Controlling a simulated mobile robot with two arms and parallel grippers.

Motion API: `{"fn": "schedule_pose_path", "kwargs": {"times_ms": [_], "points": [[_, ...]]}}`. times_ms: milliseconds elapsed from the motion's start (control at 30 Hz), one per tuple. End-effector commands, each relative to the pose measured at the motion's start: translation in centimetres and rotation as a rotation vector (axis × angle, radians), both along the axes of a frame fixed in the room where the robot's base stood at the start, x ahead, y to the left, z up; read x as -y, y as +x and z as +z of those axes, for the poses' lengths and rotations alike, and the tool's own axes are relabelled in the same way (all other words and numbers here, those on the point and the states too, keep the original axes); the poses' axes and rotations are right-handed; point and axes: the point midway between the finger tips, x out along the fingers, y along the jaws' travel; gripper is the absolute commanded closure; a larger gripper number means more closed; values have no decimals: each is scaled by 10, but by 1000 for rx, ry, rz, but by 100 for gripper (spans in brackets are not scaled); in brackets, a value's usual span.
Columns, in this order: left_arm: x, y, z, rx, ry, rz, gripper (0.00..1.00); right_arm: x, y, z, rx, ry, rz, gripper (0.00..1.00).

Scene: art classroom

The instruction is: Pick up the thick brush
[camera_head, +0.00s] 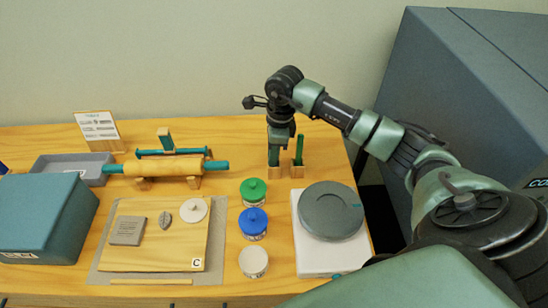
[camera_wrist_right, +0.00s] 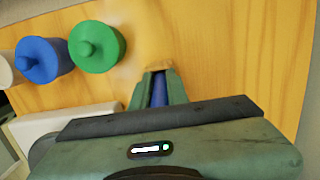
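My right gripper (camera_head: 276,150) points down at the back right of the table, over small upright teal and green pieces with wooden bases. The left piece (camera_head: 273,157) is directly below the gripper, and the right one (camera_head: 298,150) stands just beside it. In the right wrist view, a blue piece (camera_wrist_right: 159,92), possibly the brush handle, lies between the green fingers (camera_wrist_right: 158,85), with a bit of wood (camera_wrist_right: 157,66) beyond the tips. I cannot tell whether the fingers press on it. Which piece is the thick brush is not clear. My left gripper is out of view.
Jars with green (camera_head: 253,190), blue (camera_head: 253,222) and white (camera_head: 253,262) lids stand in front of the gripper. A grey turntable (camera_head: 331,211) is front right. A rolling pin (camera_head: 160,167), clay board (camera_head: 150,245) and teal box (camera_head: 42,220) are left. A large grey cabinet (camera_head: 470,90) stands right.

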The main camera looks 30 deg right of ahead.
Motion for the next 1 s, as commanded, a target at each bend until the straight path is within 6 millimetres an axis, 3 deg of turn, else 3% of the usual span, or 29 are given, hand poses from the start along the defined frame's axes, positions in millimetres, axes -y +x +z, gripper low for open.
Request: {"fn": "schedule_pose_path", "kwargs": {"times_ms": [367, 567, 767, 1000], "points": [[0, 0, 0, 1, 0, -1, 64, 0, 0, 2, 1, -1, 0, 100], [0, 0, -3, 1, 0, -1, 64, 0, 1, 17, 4, 0, 2, 100], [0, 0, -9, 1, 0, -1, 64, 1, 2, 52, 7, -1, 0, 100], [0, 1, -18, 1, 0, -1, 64, 0, 2, 113, 9, -1, 0, 100]]}}
